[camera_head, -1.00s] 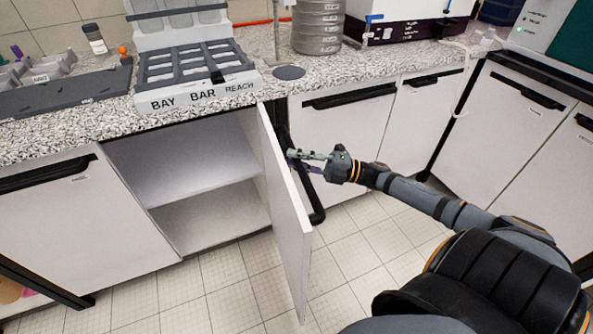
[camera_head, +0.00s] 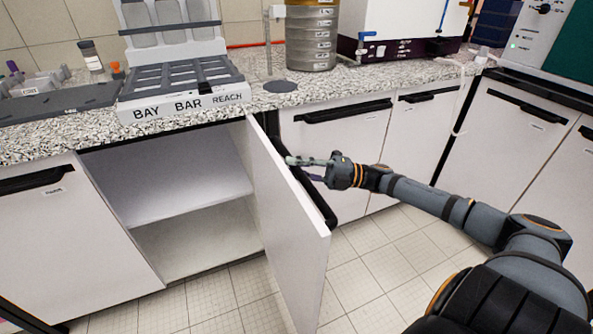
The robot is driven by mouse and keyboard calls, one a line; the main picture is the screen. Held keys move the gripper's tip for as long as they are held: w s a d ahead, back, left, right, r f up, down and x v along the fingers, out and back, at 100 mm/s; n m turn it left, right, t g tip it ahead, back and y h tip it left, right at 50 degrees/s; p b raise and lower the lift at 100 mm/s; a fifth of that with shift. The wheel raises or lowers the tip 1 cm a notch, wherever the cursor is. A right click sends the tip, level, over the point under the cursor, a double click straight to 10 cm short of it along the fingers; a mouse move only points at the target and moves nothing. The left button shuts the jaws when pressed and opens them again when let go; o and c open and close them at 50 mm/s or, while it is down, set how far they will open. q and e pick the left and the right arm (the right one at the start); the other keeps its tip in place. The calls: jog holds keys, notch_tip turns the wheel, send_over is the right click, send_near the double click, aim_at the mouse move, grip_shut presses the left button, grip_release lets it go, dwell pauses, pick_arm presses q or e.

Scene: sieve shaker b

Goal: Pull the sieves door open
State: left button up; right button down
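The white cabinet door (camera_head: 290,230) stands well open below the counter. It is hinged at the right side of its opening and its inner face shows. Its black bar handle (camera_head: 322,207) is on the far, right side, partly hidden by the door. My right gripper (camera_head: 300,168) is beside that outer side, near the handle, with its two fingers apart. The fingertips overlap the dark handle and door edge in the picture; whether they touch cannot be told. My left gripper is not in view.
The open cabinet shows an empty shelf (camera_head: 190,180). A sieve stack (camera_head: 311,40) and a rack labelled BAY BAR REACH (camera_head: 185,105) stand on the speckled counter. A closed cabinet door (camera_head: 345,150) is behind my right gripper. Tiled floor (camera_head: 375,265) is clear.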

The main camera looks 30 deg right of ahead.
dwell(0.3)
jog(key=c, duration=1.2)
grip_release()
